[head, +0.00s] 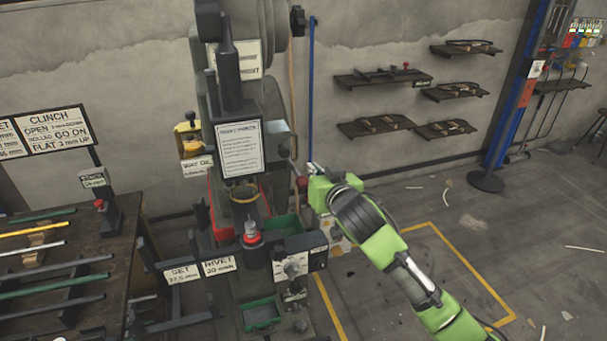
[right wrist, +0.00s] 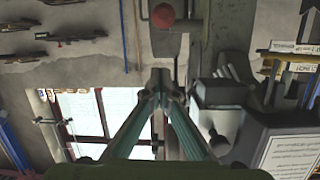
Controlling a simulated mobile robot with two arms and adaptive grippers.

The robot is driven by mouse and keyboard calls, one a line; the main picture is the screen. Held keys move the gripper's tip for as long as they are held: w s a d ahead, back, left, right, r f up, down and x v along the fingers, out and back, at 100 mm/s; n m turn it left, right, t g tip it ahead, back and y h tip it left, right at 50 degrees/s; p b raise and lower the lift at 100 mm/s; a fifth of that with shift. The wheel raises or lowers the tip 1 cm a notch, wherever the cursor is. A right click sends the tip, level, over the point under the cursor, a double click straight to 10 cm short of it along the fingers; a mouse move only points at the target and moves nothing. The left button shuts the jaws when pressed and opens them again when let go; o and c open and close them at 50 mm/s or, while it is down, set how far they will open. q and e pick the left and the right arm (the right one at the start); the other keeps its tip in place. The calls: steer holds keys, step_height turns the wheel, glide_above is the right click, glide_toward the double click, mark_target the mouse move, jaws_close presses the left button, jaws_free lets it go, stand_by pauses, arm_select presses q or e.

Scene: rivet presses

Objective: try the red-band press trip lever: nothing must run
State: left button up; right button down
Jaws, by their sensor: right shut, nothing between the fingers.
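The rivet press (head: 240,150) stands in the middle of the head view, with a printed notice on its front and a red ring (head: 252,238) low at its tool. A lever with a red ball knob (head: 302,184) sticks out at its right side. My right gripper (head: 312,187) is beside this knob, partly hidden by my green wrist. In the right wrist view its fingers (right wrist: 160,80) meet at the tips, with nothing between them. The red knob (right wrist: 163,15) shows beyond the tips, apart from them in the picture. My left gripper is not in view.
A bench (head: 100,260) with several coloured rods stands at the left under a CLINCH sign (head: 58,130). Green trays (head: 262,314) sit at the press. Wall shelves (head: 383,76) hang at the right. The floor inside the yellow line (head: 470,270) looks mostly clear.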

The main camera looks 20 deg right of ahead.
steer(key=p, duration=0.2)
glide_above(304, 178)
steer(key=w, duration=0.2)
steer(key=shift+d+f, duration=0.2)
steer(key=shift+f, duration=0.9)
steer(key=f, duration=0.1)
steer(key=s+f, duration=0.1)
steer(key=f+p, duration=0.1)
steer(key=shift+s+a, duration=0.15)
steer(key=shift+s, duration=0.15)
steer(key=shift+s+f, duration=0.25)
steer(key=shift+s, duration=0.1)
steer(key=shift+w+f, duration=0.1)
